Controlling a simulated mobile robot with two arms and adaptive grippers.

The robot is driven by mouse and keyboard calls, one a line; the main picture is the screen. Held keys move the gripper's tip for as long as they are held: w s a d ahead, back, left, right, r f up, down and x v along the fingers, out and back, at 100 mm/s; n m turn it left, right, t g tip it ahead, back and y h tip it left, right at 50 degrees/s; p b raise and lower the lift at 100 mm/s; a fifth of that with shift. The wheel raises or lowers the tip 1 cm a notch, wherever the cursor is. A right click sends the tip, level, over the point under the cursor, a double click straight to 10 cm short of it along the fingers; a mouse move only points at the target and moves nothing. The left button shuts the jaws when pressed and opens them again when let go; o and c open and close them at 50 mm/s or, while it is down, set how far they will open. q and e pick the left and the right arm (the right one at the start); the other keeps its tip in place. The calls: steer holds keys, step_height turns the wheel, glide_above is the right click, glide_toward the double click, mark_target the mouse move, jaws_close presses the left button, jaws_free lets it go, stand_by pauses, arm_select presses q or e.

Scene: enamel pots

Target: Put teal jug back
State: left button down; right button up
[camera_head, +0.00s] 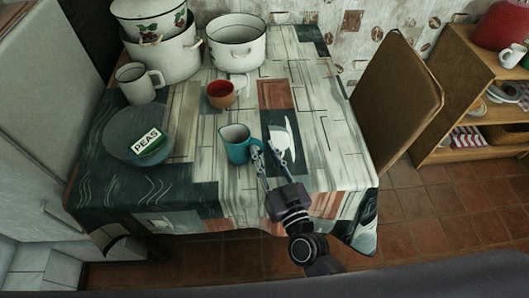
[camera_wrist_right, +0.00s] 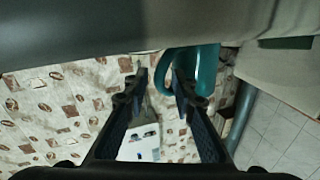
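The teal jug (camera_head: 237,146) stands upright on the patterned table, right of the middle, with its handle side toward my right gripper (camera_head: 266,150). My right gripper reaches in from the lower right with its fingers apart, close beside the jug. In the right wrist view the jug (camera_wrist_right: 207,68) shows behind and around the right-hand finger, and part of it shows at the gap between the fingertips (camera_wrist_right: 159,82). I cannot tell whether a finger touches it. My left gripper is not in view.
A red-brown cup (camera_head: 221,95) and a white pot (camera_head: 236,42) stand behind the jug. A white mug (camera_head: 138,82), large pots (camera_head: 165,55) and a plate (camera_head: 112,137) with a PEAS box (camera_head: 149,142) are at left. A chair (camera_head: 397,95) and shelf (camera_head: 455,75) are right.

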steer(key=p+v, duration=0.1)
steer(key=v, duration=1.1)
